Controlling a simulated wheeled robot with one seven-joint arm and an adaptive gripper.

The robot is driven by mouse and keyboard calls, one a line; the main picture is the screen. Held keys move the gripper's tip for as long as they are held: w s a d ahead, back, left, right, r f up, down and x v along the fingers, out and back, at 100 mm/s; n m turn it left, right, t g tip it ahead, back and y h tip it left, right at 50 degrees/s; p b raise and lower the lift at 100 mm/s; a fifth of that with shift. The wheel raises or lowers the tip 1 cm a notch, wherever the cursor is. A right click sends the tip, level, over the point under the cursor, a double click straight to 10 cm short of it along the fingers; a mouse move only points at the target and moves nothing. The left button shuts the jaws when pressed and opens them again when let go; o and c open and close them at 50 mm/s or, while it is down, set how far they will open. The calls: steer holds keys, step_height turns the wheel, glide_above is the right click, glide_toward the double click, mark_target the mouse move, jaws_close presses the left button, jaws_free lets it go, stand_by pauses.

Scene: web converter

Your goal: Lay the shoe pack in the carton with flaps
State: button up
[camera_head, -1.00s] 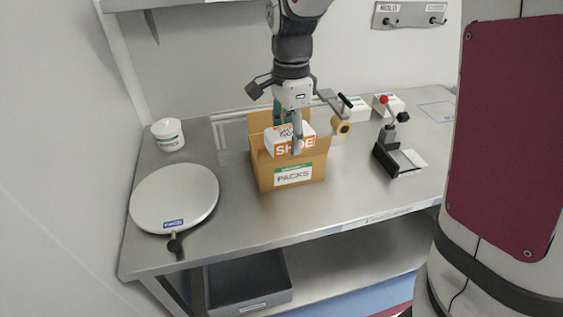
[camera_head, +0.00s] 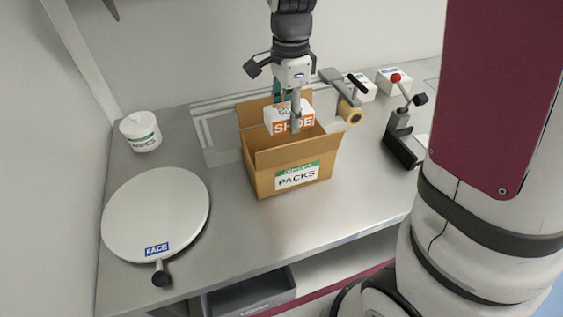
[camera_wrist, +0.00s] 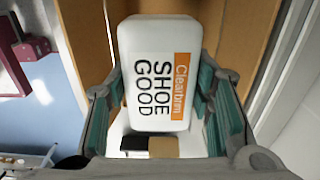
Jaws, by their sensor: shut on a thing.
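The wrist view shows the pack (camera_wrist: 157,75) upright between the two teal-padded fingers. My gripper (camera_head: 290,112) is shut on it and holds it over the mouth of the carton. The carton with flaps (camera_head: 262,185) is brown, labelled PACKS, and stands open on the steel bench with its flaps raised. In the wrist view its brown wall (camera_wrist: 245,40) is close to the pack. The carton's floor is mostly hidden from the head camera.
A round white plate labelled FACE (camera_head: 155,212) and a white wipes tub (camera_head: 141,132) stand to the left. A clear panel stands behind the carton.

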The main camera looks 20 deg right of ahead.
mark_target(287, 123)
steer(key=f, duration=0.3)
steer(key=f+b, duration=0.1)
steer(key=f, duration=0.3)
steer(key=f+b, duration=0.1)
steer(key=f, duration=0.2)
steer(key=shift+w+f, duration=0.3)
steer(key=shift+f, duration=2.35)
steer(key=shift+b, duration=0.3)
steer(key=shift+f, duration=0.15)
steer(key=o, duration=1.3)
steer(key=shift+c, duration=0.2)
step_height(287, 123, up, 12)
steer(key=shift+r+p, duration=0.2)
steer(key=shift+p, duration=0.1)
